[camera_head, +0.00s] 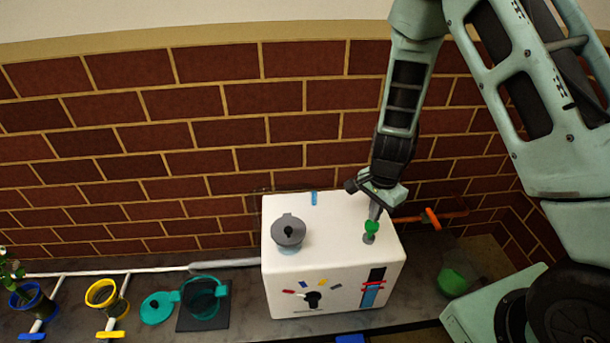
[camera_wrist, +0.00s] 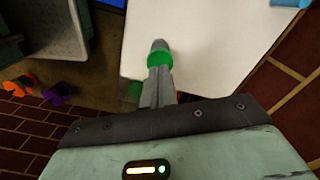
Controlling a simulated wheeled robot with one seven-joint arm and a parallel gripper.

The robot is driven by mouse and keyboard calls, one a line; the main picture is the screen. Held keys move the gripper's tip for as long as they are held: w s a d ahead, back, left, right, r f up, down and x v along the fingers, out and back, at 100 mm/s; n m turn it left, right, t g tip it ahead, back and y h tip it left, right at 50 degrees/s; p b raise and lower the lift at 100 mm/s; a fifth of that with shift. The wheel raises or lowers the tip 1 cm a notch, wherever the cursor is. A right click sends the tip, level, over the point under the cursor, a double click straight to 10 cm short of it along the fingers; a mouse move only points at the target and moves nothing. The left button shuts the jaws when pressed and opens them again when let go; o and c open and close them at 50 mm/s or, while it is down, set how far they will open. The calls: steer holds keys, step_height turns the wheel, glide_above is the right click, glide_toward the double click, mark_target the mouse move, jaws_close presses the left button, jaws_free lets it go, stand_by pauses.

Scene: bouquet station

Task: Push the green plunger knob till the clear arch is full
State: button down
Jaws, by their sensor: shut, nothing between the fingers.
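The green plunger knob (camera_head: 371,227) stands near the right end of the top of a white box (camera_head: 325,245), on a grey base. My gripper (camera_head: 375,213) is directly above it, pointing down, with its fingers shut together and empty. In the wrist view the shut fingertips (camera_wrist: 159,70) meet or overlap the green knob (camera_wrist: 160,58); I cannot tell whether they press on it. I cannot clearly make out a clear arch.
A teal cup (camera_head: 203,297), yellow pot (camera_head: 105,294) and blue plant pot (camera_head: 30,300) stand left. An orange valve handle (camera_head: 432,218) is right.

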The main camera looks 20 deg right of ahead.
mark_target(372, 224)
steer(key=shift+f, duration=0.1)
stand_by(0.3)
steer(key=shift+f+b, duration=1.45)
steer(key=shift+f, duration=0.5)
steer(key=shift+r, duration=0.1)
step_height(372, 224, up, 5)
steer(key=p, duration=0.5)
steer(key=shift+f, duration=0.3)
